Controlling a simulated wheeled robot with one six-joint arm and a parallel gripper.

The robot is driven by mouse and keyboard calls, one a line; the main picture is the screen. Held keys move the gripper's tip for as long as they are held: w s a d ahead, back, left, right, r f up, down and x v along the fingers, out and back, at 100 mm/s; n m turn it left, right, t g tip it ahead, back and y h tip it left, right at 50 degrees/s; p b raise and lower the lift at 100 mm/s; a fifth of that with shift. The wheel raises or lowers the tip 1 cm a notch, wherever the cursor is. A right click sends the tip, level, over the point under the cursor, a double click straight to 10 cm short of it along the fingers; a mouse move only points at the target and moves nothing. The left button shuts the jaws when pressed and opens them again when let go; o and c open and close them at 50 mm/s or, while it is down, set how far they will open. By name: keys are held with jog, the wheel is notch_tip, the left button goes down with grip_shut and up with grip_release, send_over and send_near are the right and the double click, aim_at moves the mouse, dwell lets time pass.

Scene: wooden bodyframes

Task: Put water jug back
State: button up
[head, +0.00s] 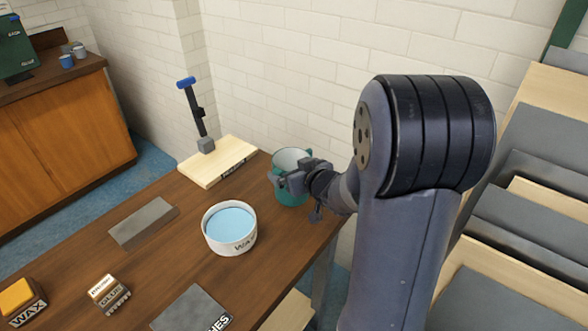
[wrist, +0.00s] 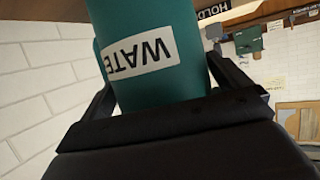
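The water jug (head: 290,190) is a teal, open-topped cylinder at the far right corner of the wooden table. In the wrist view the jug (wrist: 150,60) fills the middle, with a white label reading "WATE". My gripper (head: 291,180) reaches it from the right in the head view. In the wrist view its two fingers lie along opposite sides of the jug, and it looks shut on it. The jug looks about upright in the head view. Its base is close to the tabletop; I cannot tell whether it touches.
A white bowl of blue water (head: 230,229) stands just left of the jug. Grey slabs (head: 144,222), a glue block (head: 108,294) and wax (head: 20,301) are on the table (head: 160,265).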

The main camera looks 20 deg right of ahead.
jog(key=shift+o, duration=0.2)
jog(key=shift+r, duration=0.2)
jog(key=shift+s+d+r, duration=0.1)
jog(key=shift+s+r, duration=0.05)
jog(key=shift+s, duration=0.05)
jog(key=p+v, duration=0.2)
jog(key=v, duration=0.9)
jog(key=shift+s+p, duration=0.25)
jog(key=shift+p, duration=0.05)
